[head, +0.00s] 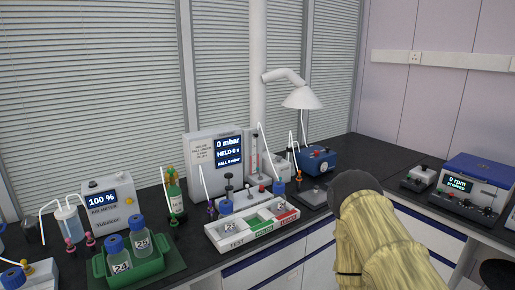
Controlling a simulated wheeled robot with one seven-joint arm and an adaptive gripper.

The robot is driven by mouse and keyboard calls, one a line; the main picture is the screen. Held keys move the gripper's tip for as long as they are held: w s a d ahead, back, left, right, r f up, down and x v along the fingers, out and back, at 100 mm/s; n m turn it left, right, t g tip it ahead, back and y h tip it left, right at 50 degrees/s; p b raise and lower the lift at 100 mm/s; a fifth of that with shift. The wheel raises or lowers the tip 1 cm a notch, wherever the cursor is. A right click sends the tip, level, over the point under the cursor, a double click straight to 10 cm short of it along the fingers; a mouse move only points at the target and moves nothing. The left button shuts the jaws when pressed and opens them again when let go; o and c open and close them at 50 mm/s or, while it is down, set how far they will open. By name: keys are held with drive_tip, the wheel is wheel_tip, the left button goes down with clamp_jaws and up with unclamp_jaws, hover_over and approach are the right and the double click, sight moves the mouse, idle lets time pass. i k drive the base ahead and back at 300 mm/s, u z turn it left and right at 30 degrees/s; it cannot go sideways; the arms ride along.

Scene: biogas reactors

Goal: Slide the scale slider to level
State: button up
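A pressure unit (214,150) with a blue display reading 0 mbar stands at the back of the bench, near the middle of the head view. Beside it on the right is an upright narrow column (254,152) with a red mark near its lower part. It may carry the scale, but I cannot make out a slider or its level at this size. My arm, in a pale yellow cover with a dark rounded end, fills the lower right in front of the bench. My gripper's fingers do not show.
A white tray (238,245) marked TEST, HOLDS and LEAKS sits at the front edge. A green tray (98,268) with blue-capped bottles is left. A blue device (318,160) stands under a white hood (302,98). Bare dark bench lies behind my arm.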

sight(255, 154)
drive_tip(key=z, duration=0.05)
drive_tip(key=k, duration=0.6)
drive_tip(key=u, duration=0.65)
drive_tip(key=i, duration=1.55)
drive_tip(key=z, duration=0.7)
